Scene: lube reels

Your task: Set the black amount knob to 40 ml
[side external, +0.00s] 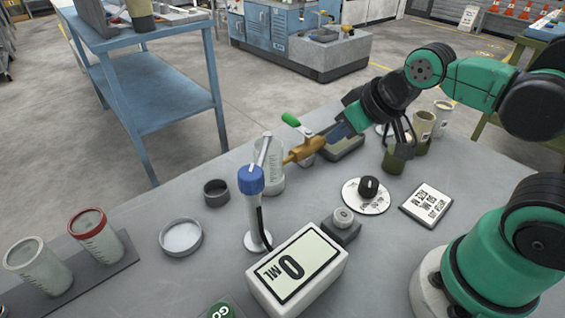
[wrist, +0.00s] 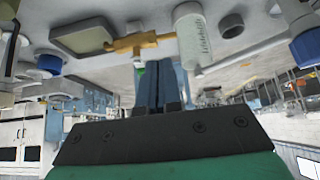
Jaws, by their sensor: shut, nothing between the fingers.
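The black amount knob (side external: 369,187) stands upright on a white round dial (side external: 365,205) on the grey table. The dial's markings are too small to read. My gripper (side external: 343,130) is behind and to the left of the knob, apart from it, near a brass valve (side external: 305,151) with a green handle (side external: 291,119). In the wrist view my blue fingers (wrist: 158,70) are shut and empty, just below the brass valve (wrist: 140,43) in the picture. I cannot make out the knob in the wrist view. A display box (side external: 292,267) reads 0 ML.
A blue-capped nozzle stand (side external: 251,182) rises left of the display. A grey button block (side external: 342,226) and a printed plate (side external: 426,203) flank the dial. A clear graduated cylinder (side external: 270,178) stands beside the valve. Several canisters stand at the back right.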

